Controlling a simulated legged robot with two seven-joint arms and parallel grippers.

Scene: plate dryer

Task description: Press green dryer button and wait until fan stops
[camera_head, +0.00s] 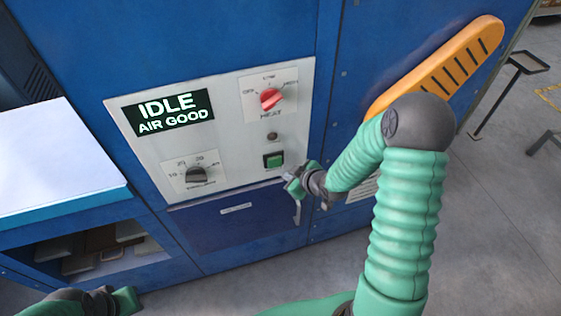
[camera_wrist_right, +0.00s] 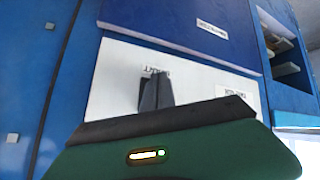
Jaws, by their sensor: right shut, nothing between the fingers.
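The green square button (camera_head: 274,160) is on the white control panel (camera_head: 229,171) of the blue dryer. The dark display (camera_head: 167,112) reads IDLE, AIR GOOD. My right gripper (camera_head: 290,185) is shut and empty, just right of and below the green button, apart from it as far as I can tell. In the right wrist view its dark closed fingers (camera_wrist_right: 155,92) show in front of a white panel; the green button is not seen there. My left gripper (camera_head: 125,300) is only partly in view at the bottom left, and its jaws cannot be made out.
A red heat knob (camera_head: 271,98) and a black dial (camera_head: 196,174) are on the panel. An orange slotted handle (camera_head: 440,70) sticks out at the right. A white-topped shelf unit (camera_head: 55,155) stands at the left. Grey floor (camera_head: 500,200) is open at the right.

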